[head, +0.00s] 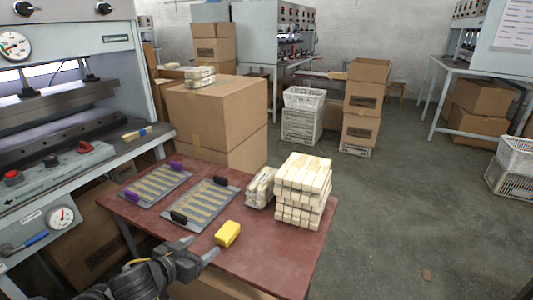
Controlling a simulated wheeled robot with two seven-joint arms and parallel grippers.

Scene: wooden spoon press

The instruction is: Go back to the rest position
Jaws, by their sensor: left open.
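My left gripper (199,248) comes in from the bottom left and is open and empty above the near edge of the red table (272,256). A yellow block (228,233) lies on the table just beyond and right of its fingertips, apart from them. Two metal trays with rows of wooden spoons lie behind it: one with black handles (226,187) and one with purple handles (181,172). A stack of pale wooden spoon bundles (303,185) stands at the table's right, with a wrapped bundle (261,187) beside it. My right gripper does not show.
The grey press (62,120) with gauges and buttons stands along the left; a yellow and blue item (137,133) lies on its ledge. A large carton (222,108) stands behind the table. White crates (303,122) and more cartons stand farther back.

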